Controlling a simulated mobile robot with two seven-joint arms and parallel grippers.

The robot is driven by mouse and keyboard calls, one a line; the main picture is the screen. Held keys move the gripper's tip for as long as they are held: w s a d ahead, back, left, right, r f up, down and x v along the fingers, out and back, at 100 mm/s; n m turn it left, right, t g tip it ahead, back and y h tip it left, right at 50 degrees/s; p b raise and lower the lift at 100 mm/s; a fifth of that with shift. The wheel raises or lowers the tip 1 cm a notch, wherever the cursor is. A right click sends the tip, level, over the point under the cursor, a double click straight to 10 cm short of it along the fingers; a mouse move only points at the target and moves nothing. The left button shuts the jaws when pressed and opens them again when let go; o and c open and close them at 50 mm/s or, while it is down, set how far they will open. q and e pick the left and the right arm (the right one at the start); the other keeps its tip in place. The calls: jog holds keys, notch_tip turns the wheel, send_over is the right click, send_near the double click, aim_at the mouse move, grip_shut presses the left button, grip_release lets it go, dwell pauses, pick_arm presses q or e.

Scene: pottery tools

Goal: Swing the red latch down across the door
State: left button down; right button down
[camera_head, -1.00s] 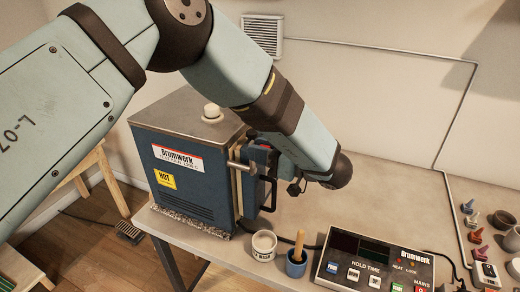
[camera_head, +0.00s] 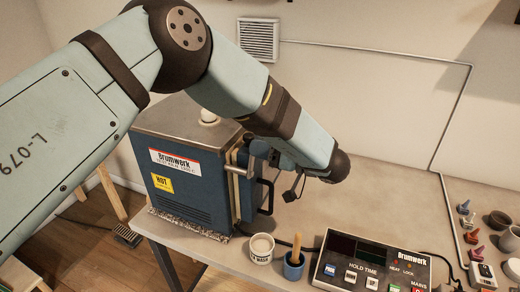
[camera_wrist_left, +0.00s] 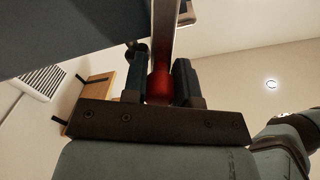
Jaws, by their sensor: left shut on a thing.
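The small kiln (camera_head: 188,210) is a blue box with a grey top on the bench. Its door (camera_head: 248,205) is on the right side, with a black handle (camera_head: 267,197). My left gripper (camera_head: 257,148) is at the upper part of the door, its arm reaching over from the left. In the left wrist view, the left fingers (camera_wrist_left: 158,78) are shut on the red latch (camera_wrist_left: 158,88), whose red grip lies between them. A metal bar runs upward from the grip in that view. The latch is hidden in the head view. My right gripper is not in view.
A white cup (camera_head: 260,248) and a blue pot with a wooden-handled tool (camera_head: 295,265) stand in front of the door. A control box (camera_head: 370,268) is at the front right. Small coloured items and bowls (camera_head: 500,220) are at the far right.

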pick_arm(q)
jog(key=shift+w+d+f+m, duration=0.15)
jog(key=shift+w+m, duration=0.15)
jog(key=shift+m, duration=0.25)
jog(key=shift+w+d+f+m, duration=0.15)
jog(key=shift+w+m, duration=0.15)
jog(key=shift+m, duration=0.25)
jog(key=c, duration=0.9)
grip_release()
jog(key=shift+a, duration=0.1)
